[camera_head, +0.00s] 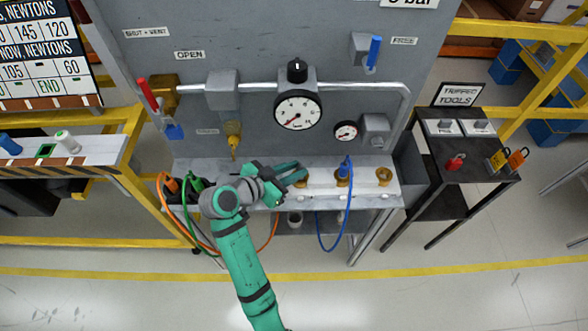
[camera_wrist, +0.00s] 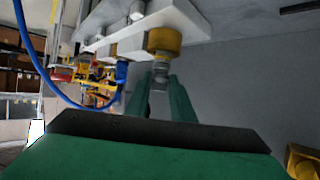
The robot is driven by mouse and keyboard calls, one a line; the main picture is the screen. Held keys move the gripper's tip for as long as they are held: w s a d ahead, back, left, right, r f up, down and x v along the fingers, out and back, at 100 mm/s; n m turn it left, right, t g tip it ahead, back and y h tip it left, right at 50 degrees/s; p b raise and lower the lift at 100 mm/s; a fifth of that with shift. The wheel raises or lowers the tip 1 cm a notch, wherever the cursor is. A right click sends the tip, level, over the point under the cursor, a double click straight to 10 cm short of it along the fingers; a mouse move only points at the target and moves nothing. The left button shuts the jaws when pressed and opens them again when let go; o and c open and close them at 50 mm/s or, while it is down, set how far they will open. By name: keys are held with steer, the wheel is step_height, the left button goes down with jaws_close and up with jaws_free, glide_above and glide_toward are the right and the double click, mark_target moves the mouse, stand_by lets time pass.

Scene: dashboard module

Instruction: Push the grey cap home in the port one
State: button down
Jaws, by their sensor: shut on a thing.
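The leftmost brass port, port one (camera_head: 301,183), sits on the white block of the bench shelf, partly hidden by my gripper (camera_head: 298,173). In the wrist view the brass port (camera_wrist: 164,40) is straight ahead of my green fingers (camera_wrist: 160,92). The fingers are shut on a small grey piece, the grey cap (camera_wrist: 160,70), which lies between their tips. The cap is in line with the port and right against or just off its mouth; I cannot tell whether it is seated. The cap is hidden in the head view.
A blue plug with a hose (camera_head: 343,170) stands in the middle port, beside my gripper; its hose (camera_wrist: 42,70) hangs at left in the wrist view. Another brass port (camera_head: 384,177) is at right. Orange and green hoses (camera_head: 180,190) hang left of my arm. A gauge (camera_head: 298,109) is above.

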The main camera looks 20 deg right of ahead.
steer(key=shift+f, duration=0.5)
stand_by(1.1)
steer(key=c, duration=1.5)
jaws_free()
steer(key=shift+o, duration=0.2)
steer(key=v, duration=1)
steer(key=shift+a+r, duration=0.2)
steer(key=shift+a, duration=0.15)
steer(key=shift+s, duration=0.1)
